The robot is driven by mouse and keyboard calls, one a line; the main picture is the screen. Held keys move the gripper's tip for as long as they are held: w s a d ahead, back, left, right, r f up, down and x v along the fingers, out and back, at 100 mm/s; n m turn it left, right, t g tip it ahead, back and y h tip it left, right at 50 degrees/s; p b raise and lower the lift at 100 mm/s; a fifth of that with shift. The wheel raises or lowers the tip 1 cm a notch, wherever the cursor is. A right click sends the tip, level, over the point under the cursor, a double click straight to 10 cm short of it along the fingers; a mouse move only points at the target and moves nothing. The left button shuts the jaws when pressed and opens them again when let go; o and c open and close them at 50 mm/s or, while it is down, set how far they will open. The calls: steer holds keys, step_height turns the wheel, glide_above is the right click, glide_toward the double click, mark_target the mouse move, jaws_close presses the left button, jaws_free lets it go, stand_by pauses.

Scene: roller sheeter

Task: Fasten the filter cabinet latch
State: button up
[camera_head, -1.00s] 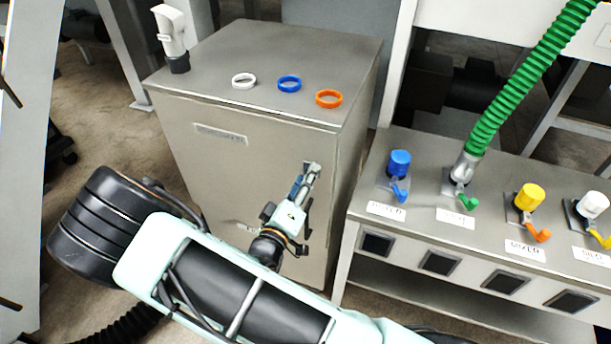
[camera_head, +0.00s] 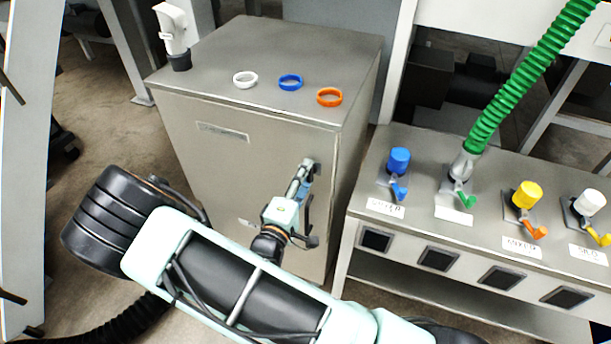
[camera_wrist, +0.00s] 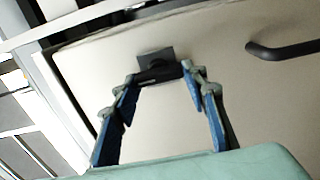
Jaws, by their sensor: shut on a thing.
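The filter cabinet (camera_head: 215,165) is a grey metal box with its front door closed or nearly closed; I cannot tell which. Its small dark latch (camera_wrist: 156,64) sits near the door's edge in the wrist view. In the head view the latch is at the upper right of the front, mostly hidden by my gripper (camera_head: 308,168). In the wrist view my gripper (camera_wrist: 159,75) has its blue-padded fingers on both sides of the latch's dark knob, shut on it. Whether the latch is fastened cannot be told.
A black door handle (camera_wrist: 285,49) stands out beside the latch. White (camera_head: 245,79), blue (camera_head: 291,82) and orange (camera_head: 329,97) rings lie on the cabinet top. A bench (camera_head: 430,225) with coloured ports and a green hose (camera_head: 515,90) stands close on the right.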

stand_by(0.3)
steer(key=o, duration=1.2)
steer(key=shift+c, duration=0.2)
steer(key=v, duration=1.2)
